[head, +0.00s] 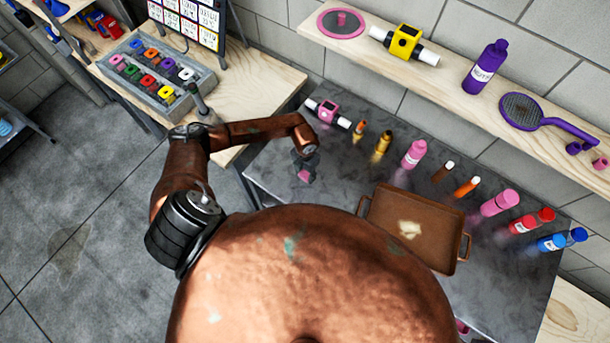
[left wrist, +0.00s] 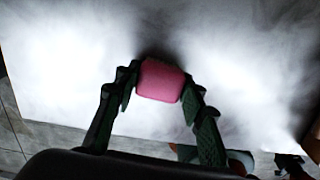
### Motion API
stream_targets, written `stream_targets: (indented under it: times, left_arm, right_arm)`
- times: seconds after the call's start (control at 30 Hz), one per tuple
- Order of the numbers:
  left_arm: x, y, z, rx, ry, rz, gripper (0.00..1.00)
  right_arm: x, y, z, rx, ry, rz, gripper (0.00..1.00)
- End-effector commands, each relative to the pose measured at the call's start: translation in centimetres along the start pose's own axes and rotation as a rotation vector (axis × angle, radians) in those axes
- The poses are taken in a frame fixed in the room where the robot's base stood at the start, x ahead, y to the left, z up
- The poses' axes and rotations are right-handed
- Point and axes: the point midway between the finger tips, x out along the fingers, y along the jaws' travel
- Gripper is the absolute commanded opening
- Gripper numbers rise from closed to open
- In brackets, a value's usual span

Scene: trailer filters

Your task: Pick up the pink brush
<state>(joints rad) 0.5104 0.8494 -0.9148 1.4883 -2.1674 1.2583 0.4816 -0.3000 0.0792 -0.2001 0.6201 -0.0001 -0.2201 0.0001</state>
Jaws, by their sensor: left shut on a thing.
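The pink brush (head: 304,176) appears as a small pink block at the left end of the grey metal table (head: 275,188). My left gripper (head: 305,167) is shut on it from above. In the left wrist view the pink block (left wrist: 160,81) sits between the two dark fingertips (left wrist: 158,85), touching both. Only its rounded pink top shows; bristles cannot be made out. I cannot tell whether it rests on the table or hangs just above it. My right gripper is not in view.
A brown tray (head: 385,215) stands right of the gripper. Several bottles, including a pink one (head: 414,154), and a pink-and-white roller-like thing (head: 328,112) line the table's back. A wooden shelf (head: 455,90) runs above. My copper body hides the table's front.

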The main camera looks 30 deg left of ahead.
Motion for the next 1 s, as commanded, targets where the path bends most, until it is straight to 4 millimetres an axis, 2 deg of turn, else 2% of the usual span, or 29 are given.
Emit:
stream_targets:
  times: [0.17, 0.4, 0.57, 0.7, 1.0]
  left_arm:
    - [0.0, 0.0, 0.0, 0.000, 0.000, 0.000, 0.13]
    - [-0.1, 0.0, 0.0, 0.000, -0.001, 0.000, 0.13]
    - [-0.8, 0.0, 0.1, 0.001, -0.001, 0.000, 0.13]
    - [-2.9, 0.1, 0.2, 0.003, -0.005, 0.001, 0.13]
    - [-9.4, -4.5, -3.8, 0.008, -0.003, -0.001, 0.13]
  right_arm:
    - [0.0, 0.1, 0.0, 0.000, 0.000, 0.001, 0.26]
    - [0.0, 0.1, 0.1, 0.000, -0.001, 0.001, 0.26]
    - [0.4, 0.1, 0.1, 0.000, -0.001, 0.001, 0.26]
    - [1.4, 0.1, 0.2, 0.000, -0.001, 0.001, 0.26]
    - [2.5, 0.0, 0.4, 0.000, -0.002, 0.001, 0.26]
